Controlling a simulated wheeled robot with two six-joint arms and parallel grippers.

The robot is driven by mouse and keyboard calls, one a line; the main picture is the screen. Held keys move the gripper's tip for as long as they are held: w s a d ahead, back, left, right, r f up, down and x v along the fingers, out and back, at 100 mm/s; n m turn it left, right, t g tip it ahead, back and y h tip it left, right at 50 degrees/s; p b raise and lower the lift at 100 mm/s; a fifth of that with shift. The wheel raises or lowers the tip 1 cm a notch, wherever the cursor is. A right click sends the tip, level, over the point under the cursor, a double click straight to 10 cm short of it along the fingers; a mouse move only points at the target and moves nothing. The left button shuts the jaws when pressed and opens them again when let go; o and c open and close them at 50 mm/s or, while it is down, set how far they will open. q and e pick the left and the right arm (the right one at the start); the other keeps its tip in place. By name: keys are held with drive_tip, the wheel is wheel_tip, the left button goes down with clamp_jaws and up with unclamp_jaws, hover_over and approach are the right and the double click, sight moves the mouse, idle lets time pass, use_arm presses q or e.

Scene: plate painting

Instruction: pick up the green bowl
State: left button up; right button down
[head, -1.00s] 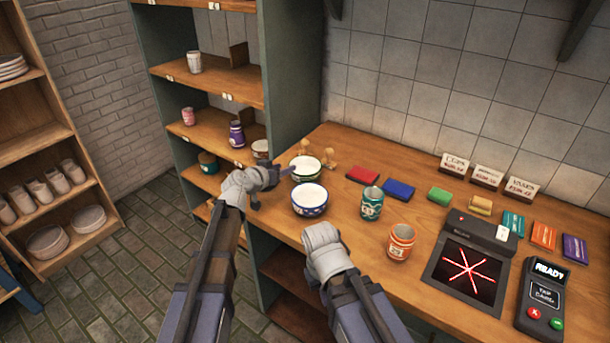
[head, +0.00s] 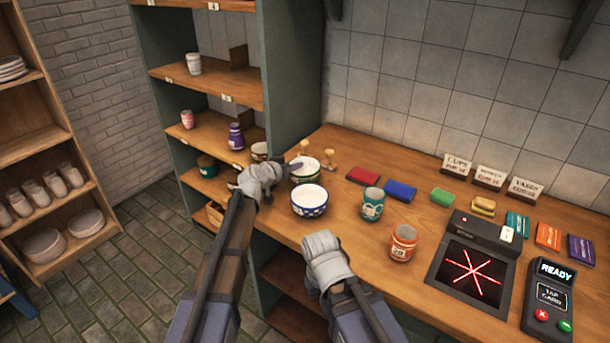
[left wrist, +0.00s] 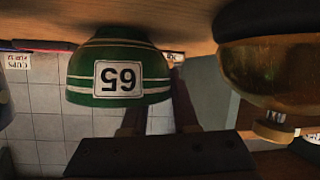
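The green bowl (head: 307,174) stands on the counter near the shelf unit, with white inside. In the left wrist view, which is upside down, the green bowl (left wrist: 118,68) shows a white label reading 65. My left gripper (head: 288,168) is at the bowl's left rim. In the left wrist view its two fingers (left wrist: 157,112) are apart, and the bowl hides part of one. I cannot see a closed hold on the rim. My right arm ends low in front of the counter; its fingers are hidden behind its wrist.
A blue-and-white bowl (head: 310,202) stands just in front of the green bowl. A teal cup (head: 372,205) and an orange cup (head: 402,243) are to the right. Wooden figures (head: 330,158) stand behind. The shelf unit's green side panel (head: 291,80) rises close by.

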use_arm(q)
clamp_jaws()
idle(0.5)
wheel_tip(320, 180, up, 10)
drive_tip(key=p, duration=1)
